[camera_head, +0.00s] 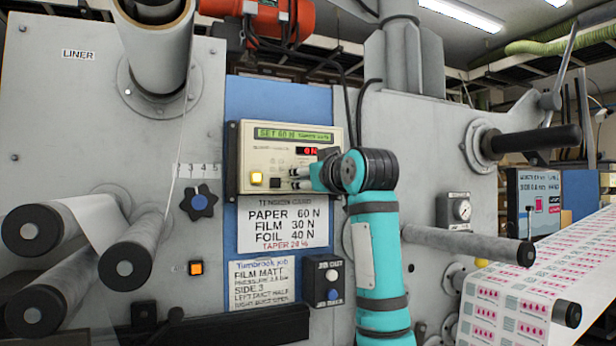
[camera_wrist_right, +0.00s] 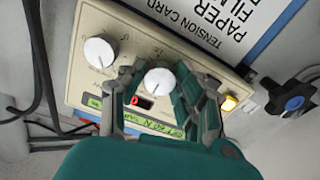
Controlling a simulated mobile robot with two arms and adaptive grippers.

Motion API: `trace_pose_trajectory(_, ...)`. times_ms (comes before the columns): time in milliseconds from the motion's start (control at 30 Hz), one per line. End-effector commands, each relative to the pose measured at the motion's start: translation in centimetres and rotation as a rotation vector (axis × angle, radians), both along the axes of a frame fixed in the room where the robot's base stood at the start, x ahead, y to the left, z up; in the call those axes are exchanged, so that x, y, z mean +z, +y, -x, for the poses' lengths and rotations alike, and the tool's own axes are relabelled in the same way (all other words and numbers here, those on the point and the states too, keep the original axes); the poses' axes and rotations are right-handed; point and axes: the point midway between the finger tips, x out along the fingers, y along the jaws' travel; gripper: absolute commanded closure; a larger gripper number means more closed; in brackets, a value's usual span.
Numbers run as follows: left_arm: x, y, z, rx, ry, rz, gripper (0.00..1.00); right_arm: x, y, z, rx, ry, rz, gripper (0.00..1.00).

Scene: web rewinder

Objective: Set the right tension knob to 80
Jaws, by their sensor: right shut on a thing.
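The cream tension control box (camera_head: 243,160) is on the machine front. Its green display reads "SET 60 N", and a small red readout (camera_head: 308,151) is beneath, too small to read surely. In the right wrist view, turned about upside down, the box has two white knobs. My right gripper (camera_wrist_right: 160,92) is shut on the knob nearer the yellow button, the held knob (camera_wrist_right: 158,80). The free knob (camera_wrist_right: 98,52) is apart from the fingers. In the head view my right gripper (camera_head: 298,177) is at the box's lower middle and hides the knobs. My left gripper is out of view.
A yellow lit button (camera_head: 257,178) is on the box's left. The tension card (camera_head: 283,222) below lists PAPER 60 N, FILM 30 N, FOIL 40 N. Rollers (camera_head: 470,243) project at both sides.

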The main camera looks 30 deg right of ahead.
Motion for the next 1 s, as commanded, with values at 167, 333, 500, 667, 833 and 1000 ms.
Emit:
trace_pose_trajectory(167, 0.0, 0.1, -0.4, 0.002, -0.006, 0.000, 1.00, 0.0, 0.0, 0.0, -0.001, -0.001, -0.003, 1.00)
trace_pose_trajectory(333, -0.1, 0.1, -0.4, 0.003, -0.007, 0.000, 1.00, 0.0, 0.0, 0.0, -0.001, -0.003, -0.036, 1.00)
trace_pose_trajectory(500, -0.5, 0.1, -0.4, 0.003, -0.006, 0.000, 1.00, 0.1, 0.0, 0.1, -0.001, -0.010, -0.122, 1.00)
trace_pose_trajectory(667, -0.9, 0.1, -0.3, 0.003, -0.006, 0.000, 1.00, 0.1, 0.0, 0.1, 0.001, -0.019, -0.247, 1.00)
trace_pose_trajectory(833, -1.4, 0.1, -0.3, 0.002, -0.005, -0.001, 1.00, 0.1, 0.1, 0.1, 0.002, -0.028, -0.402, 1.00)
trace_pose_trajectory(1000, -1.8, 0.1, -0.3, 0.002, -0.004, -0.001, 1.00, 0.1, 0.1, 0.1, 0.003, -0.038, -0.551, 1.00)
